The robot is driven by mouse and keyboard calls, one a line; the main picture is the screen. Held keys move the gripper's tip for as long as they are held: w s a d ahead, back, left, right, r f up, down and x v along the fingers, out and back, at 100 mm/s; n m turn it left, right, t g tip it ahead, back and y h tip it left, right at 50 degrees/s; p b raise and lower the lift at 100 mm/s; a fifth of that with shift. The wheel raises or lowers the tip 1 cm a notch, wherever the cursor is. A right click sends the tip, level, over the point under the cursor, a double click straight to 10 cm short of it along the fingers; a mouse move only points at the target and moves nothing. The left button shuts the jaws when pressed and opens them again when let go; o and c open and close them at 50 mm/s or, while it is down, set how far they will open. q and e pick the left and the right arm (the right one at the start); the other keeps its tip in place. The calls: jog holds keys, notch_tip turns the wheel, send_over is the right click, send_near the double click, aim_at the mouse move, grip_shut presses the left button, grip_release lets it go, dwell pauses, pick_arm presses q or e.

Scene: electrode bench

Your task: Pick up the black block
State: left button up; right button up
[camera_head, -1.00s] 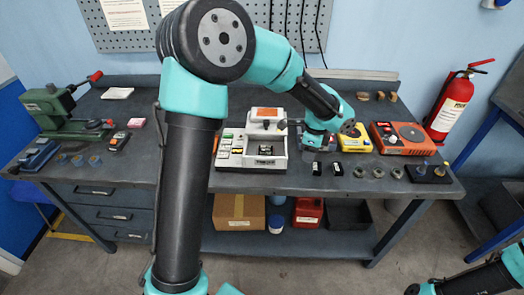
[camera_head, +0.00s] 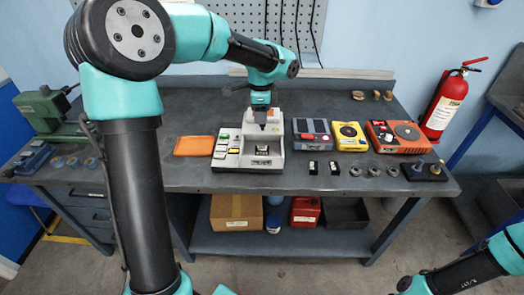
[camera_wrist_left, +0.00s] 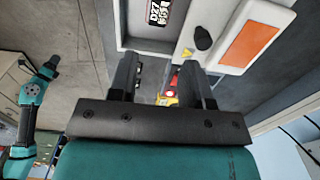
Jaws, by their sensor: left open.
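Two small dark blocks with white faces, a left one (camera_head: 313,167) and a right one (camera_head: 335,168), stand near the front edge of the bench in the head view. I cannot tell which is the black block. My left gripper (camera_head: 261,102) points down at the top rear of the white press-like machine (camera_head: 270,165), left of and behind both blocks. In the left wrist view the left gripper (camera_wrist_left: 162,62) is open with nothing held between its fingers. The machine (camera_wrist_left: 215,55) with its orange panel (camera_wrist_left: 250,43) lies beside them. My right gripper is out of view.
Several metal rings (camera_head: 374,171) lie right of the blocks.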

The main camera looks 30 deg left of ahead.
pick_arm(q)
send_over(262, 148)
notch_tip(262, 148, down, 10)
jog(key=shift+a+r, duration=0.15)
jog(key=shift+r, duration=0.1)
jog(key=shift+f, duration=0.1)
jog(key=shift+f, duration=2.5)
jog(key=shift+c, duration=0.3)
grip_shut()
